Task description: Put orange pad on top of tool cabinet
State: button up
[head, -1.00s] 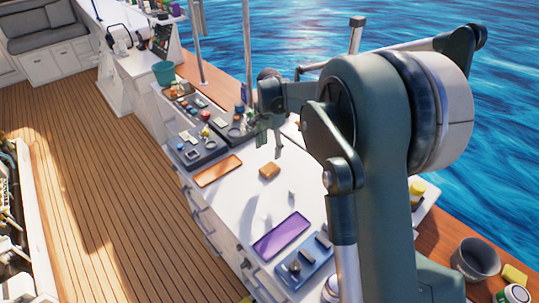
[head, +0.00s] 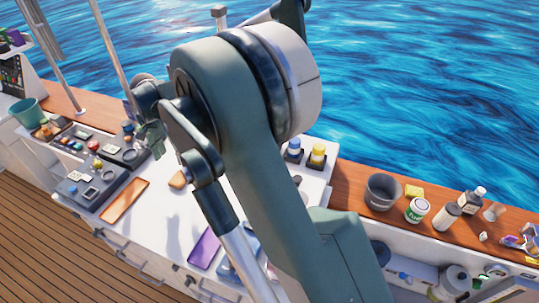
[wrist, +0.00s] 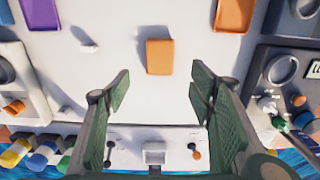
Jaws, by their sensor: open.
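A small orange-tan block, which may be the orange pad, lies on a white worktop in the wrist view (wrist: 160,57) and beside my arm in the head view (head: 177,181). A larger flat orange tray-like piece (head: 124,201) lies to its left in the head view and at the top right in the wrist view (wrist: 234,14). The white worktop (head: 160,222) has drawers below; I cannot tell whether this is the tool cabinet. My gripper (wrist: 160,84) is open and empty above the worktop, its fingertips on either side of the space just below the block.
A purple tray (head: 205,249) lies on the worktop. Dark control panels (head: 95,182) with knobs stand at the left. A grey pot (head: 382,192) and several bottles stand on the wooden ledge at right. Bare worktop surrounds the block.

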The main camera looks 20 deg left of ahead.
jog(key=w+d+r+t+y, duration=0.1)
jog(key=w+d+r, duration=0.4)
jog(key=d, duration=0.7)
jog(key=w+d+r, duration=0.4)
jog(key=d+r, duration=0.4)
jog(key=d, duration=0.3)
jog(key=w+d+r+t+y, duration=0.1)
jog(key=w+d+r, duration=0.4)
jog(key=d, duration=0.7)
jog(key=s+d+r+t, duration=0.1)
jog(key=s+d+r, duration=0.15)
jog(key=d, duration=0.85)
jog(key=s+d+r+t, duration=0.15)
jog(key=d+r, duration=0.25)
jog(key=d, duration=0.8)
jog(key=s+d+f+t, duration=0.1)
jog(key=s+d+f, duration=0.1)
jog(key=s+d, duration=0.4)
jog(key=s+d+f+h, duration=0.1)
jog(key=s+d, duration=0.5)
jog(key=d, duration=0.6)
jog(key=s+d+f+t+h, duration=0.1)
jog(key=s+d+f, duration=0.2)
jog(key=s+d, duration=0.4)
jog(key=d, duration=0.3)
jog(key=shift+f+t, duration=0.25)
jog(key=shift+t, duration=0.1)
